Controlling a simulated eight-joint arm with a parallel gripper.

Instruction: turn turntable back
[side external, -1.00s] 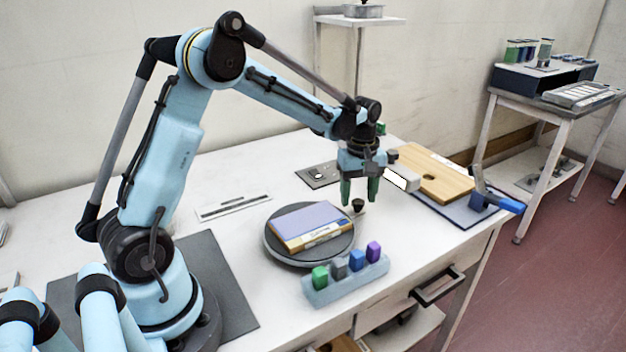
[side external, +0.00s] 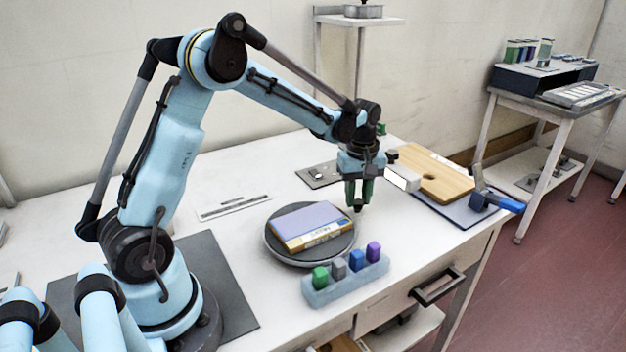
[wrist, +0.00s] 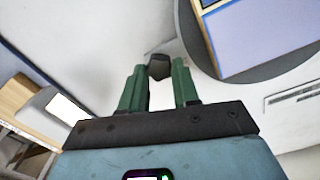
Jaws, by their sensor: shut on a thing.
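The turntable (side external: 347,243) is a round dark grey disc on the white table, with a small black knob (side external: 358,208) at its right edge. A book (side external: 307,222) with a lilac cover and tan edge lies flat on it. My gripper (side external: 358,203) points down with its green fingers shut on the knob. In the wrist view the dark knob (wrist: 158,66) sits between the fingertips (wrist: 158,72), and part of the turntable (wrist: 262,70) shows at upper right with a corner of the book.
A pale blue rack (side external: 345,284) with green, grey, blue and purple blocks stands close in front of the turntable. A wooden board (side external: 430,172) and a blue-handled tool (side external: 497,200) lie to the right. The table left of the turntable is mostly clear.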

